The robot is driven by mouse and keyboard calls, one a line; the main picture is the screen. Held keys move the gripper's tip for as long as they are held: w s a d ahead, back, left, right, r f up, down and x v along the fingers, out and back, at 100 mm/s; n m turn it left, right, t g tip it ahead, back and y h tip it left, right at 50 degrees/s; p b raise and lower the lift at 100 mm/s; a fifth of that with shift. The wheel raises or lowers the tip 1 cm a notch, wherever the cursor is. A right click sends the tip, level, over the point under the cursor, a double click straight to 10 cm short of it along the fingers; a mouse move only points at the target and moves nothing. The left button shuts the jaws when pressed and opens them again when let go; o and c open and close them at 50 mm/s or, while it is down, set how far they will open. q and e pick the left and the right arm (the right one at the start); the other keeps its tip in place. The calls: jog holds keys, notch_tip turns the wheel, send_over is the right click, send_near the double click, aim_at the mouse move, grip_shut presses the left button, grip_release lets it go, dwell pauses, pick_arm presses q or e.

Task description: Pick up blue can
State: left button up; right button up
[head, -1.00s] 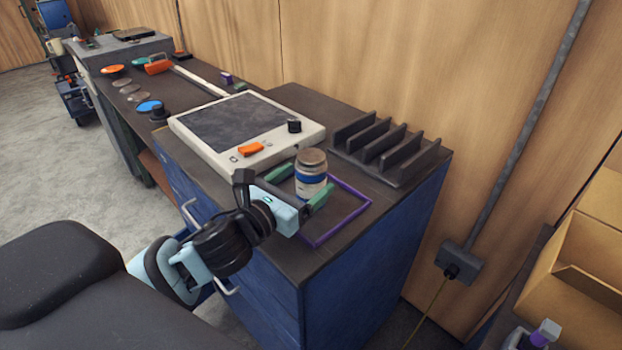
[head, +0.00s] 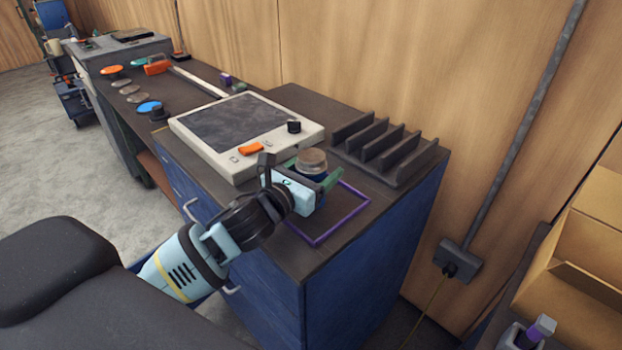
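The blue can (head: 312,162) stands upright on the dark top of the blue cabinet. It has a tan lid and a blue band, and its lower part is hidden behind my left gripper. My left gripper (head: 308,177) reaches in from the lower left with its green fingers on either side of the can. The fingers look spread, and I cannot tell whether either touches the can. My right gripper is not in view.
A purple square outline (head: 349,217) lies by the can. A white-framed panel (head: 185,135) with an orange switch and black knob is behind left. A dark slotted rack (head: 385,150) stands behind right. A cardboard box (head: 585,240) is at the far right.

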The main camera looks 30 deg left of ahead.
aim_at(319, 150)
pick_arm(q)
jog(key=shift+r, duration=0.1)
jog(key=c, duration=1)
jog(key=shift+r, duration=0.1)
jog(key=shift+c, duration=0.2)
jog(key=shift+r, duration=1.5)
jog(key=shift+s+a+r, duration=0.1)
jog(key=shift+r, duration=0.2)
jog(key=s+a+r, duration=0.1)
jog(key=s+a, duration=0.8)
jog(key=s, duration=0.3)
jog(key=shift+s+a, duration=0.2)
jog(key=shift+a, duration=0.05)
